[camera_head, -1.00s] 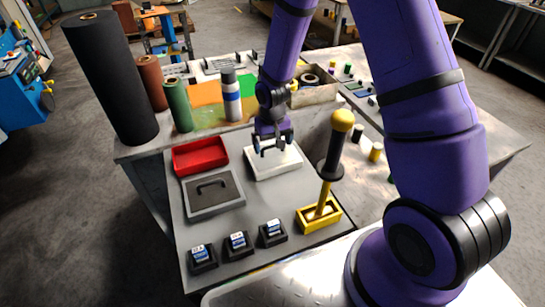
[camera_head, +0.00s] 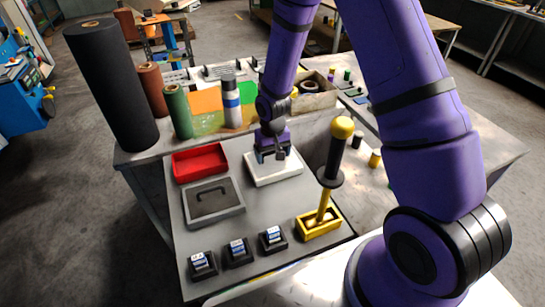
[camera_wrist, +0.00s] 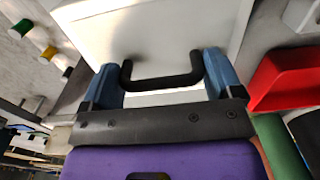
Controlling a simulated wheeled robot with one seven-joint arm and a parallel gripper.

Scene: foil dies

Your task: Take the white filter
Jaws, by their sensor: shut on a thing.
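The white filter (camera_head: 288,171) is a flat white panel on the grey bench top, right of the red tray. It fills the top of the wrist view (camera_wrist: 165,35), where its black handle (camera_wrist: 160,82) stands up from its face. My gripper (camera_head: 271,157) is over the filter with its fingers down at the handle. In the wrist view, the blue fingers of my gripper (camera_wrist: 163,80) are at the two ends of the handle, shut on it. In the head view the gripper hides the handle and part of the filter.
A red tray (camera_head: 199,161) and a grey lidded panel with a handle (camera_head: 212,201) lie to the left. A yellow-black lever (camera_head: 330,165) stands close on the right in a yellow base. Rolls (camera_head: 178,111) stand behind. Several small dark holders (camera_head: 237,250) line the front.

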